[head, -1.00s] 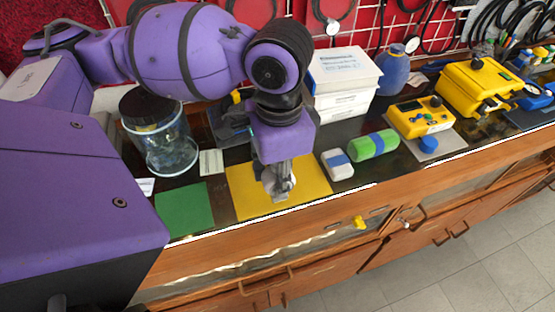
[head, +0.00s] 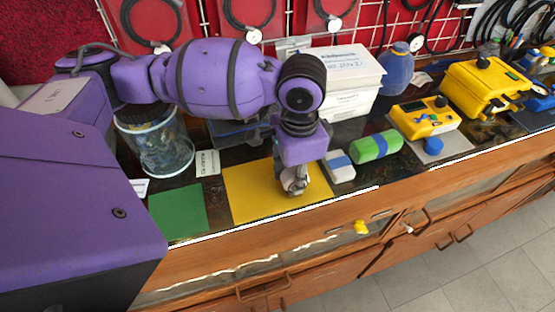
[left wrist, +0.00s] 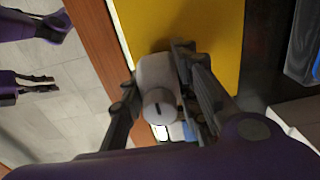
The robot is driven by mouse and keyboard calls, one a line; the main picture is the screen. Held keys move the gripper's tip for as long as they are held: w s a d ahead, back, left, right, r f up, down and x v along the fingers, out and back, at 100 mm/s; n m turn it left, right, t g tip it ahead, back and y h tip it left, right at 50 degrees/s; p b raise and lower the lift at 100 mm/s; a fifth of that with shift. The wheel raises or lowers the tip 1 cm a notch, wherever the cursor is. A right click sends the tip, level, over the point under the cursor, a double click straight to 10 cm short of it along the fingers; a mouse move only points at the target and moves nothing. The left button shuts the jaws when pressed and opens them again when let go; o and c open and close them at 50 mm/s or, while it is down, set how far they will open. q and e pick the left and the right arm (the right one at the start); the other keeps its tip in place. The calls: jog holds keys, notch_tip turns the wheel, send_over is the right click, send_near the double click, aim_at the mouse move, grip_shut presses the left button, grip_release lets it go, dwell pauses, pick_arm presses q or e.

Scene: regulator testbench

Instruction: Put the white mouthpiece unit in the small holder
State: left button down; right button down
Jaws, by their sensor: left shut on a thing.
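The white mouthpiece unit (left wrist: 158,90) shows in the left wrist view as a pale rounded piece with a dark slot, between the fingers of my left gripper (left wrist: 165,100). That gripper is shut on it. In the head view my left gripper (head: 296,184) points down over the right part of the yellow mat (head: 245,190); I cannot tell the gap below. A small white block with a blue band (head: 341,166), possibly the small holder, lies just right of it. Dark finger-like parts at the left edge of the left wrist view may be my right gripper (left wrist: 38,84).
A green and blue block (head: 376,145) lies right of the white one. Behind stand white boxes (head: 345,80) and a blue vase (head: 397,72). A glass jar (head: 160,148) and a green mat (head: 177,210) are at left. The counter's front edge is close.

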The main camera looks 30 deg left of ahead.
pick_arm(q)
jog(key=shift+r, duration=0.1)
jog(key=c, duration=1.7)
grip_release()
jog(key=shift+f, duration=0.2)
jog(key=o, duration=0.4)
jog(key=shift+c, duration=0.2)
pick_arm(e)
jog(key=shift+w+r, duration=0.25)
jog(key=shift+w, duration=0.25)
